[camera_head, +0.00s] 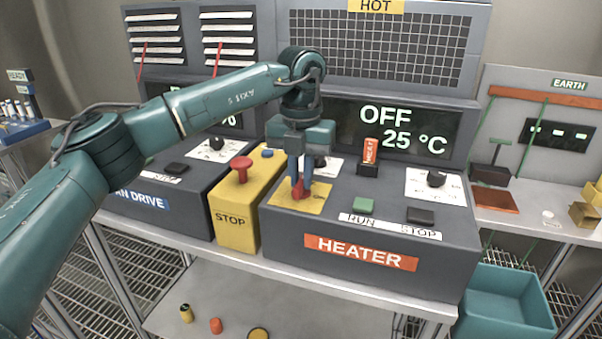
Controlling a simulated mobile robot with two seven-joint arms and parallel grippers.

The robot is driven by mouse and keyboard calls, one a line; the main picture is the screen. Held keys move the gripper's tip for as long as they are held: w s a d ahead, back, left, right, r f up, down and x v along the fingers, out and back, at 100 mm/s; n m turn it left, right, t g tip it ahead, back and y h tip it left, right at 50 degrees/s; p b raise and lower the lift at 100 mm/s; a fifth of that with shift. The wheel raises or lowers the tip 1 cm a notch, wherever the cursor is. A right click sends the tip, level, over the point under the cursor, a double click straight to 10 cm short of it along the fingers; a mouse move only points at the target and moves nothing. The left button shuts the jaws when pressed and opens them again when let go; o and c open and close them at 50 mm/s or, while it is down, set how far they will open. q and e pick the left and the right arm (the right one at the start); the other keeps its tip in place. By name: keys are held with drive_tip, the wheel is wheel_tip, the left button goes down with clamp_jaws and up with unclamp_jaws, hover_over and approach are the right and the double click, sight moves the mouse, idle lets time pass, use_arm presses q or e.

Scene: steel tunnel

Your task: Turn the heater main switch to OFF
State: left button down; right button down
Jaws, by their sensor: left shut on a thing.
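The heater console (360,240) is a dark grey box with an orange HEATER label. Its main switch is a red handle (298,191) on a yellow plate (316,202) at the left of the sloping top. My left gripper (300,184) points down over the plate and is shut on the red handle. The fingers hide part of the handle, and I cannot tell its exact angle. The display (400,132) behind reads OFF and 25 °C. My right gripper is not in view.
A yellow STOP box (236,218) with a red mushroom button (240,166) stands close left of the heater. Green (363,205) and dark (420,215) buttons, a black knob (436,179) and an orange HEAT tag (370,150) are to the right. A teal bin (505,305) stands lower right.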

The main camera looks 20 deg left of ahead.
sight(301, 180)
use_arm(q)
drive_tip(key=c, duration=1.4)
unclamp_jaws()
drive_tip(key=shift+c, duration=0.2)
drive_tip(key=shift+r, duration=0.1)
wheel_tip(301, 180, up, 13)
